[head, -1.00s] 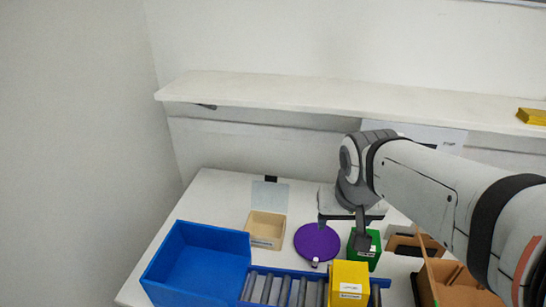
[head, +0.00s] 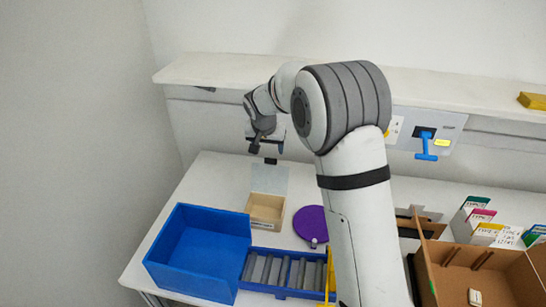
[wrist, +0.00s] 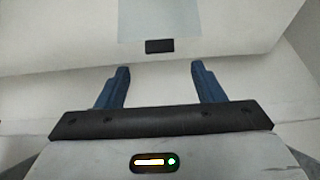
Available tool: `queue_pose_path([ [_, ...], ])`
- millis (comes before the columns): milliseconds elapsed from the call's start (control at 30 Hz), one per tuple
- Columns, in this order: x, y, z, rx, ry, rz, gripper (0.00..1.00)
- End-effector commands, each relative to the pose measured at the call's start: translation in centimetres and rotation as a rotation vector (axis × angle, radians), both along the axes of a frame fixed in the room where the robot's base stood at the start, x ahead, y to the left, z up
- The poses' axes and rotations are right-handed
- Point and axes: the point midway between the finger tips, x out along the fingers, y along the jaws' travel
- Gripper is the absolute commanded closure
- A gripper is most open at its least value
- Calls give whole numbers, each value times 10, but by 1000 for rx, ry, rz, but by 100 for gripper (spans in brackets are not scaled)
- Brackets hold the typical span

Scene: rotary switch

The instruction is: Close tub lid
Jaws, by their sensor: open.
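The beige tub (head: 265,212) stands on the white table, open at the top with a label on its front. Its pale translucent lid (head: 269,179) extends back behind the tub, swung open. In the wrist view the pale panel at the top edge (wrist: 165,18) appears to be this lid, beside a small black block. My gripper (head: 266,146) is above and behind the lid, near the wall. In the wrist view my gripper (wrist: 160,78) has its two blue fingers wide apart with nothing between them.
A large blue bin (head: 200,255) stands left of the tub. A purple disc (head: 311,223) lies to its right and a roller tray (head: 285,272) in front. A white shelf (head: 215,70) runs along the wall. A blue rotary switch (head: 426,146) is on the wall at right.

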Motion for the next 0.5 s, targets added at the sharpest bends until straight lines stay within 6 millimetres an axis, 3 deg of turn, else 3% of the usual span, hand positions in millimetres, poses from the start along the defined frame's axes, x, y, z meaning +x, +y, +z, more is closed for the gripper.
queue_pose_path([
  [300, 18, -4, -44, -1, 4, 1, 38],
  [500, 25, -5, -62, -1, 1, 2, 38],
])
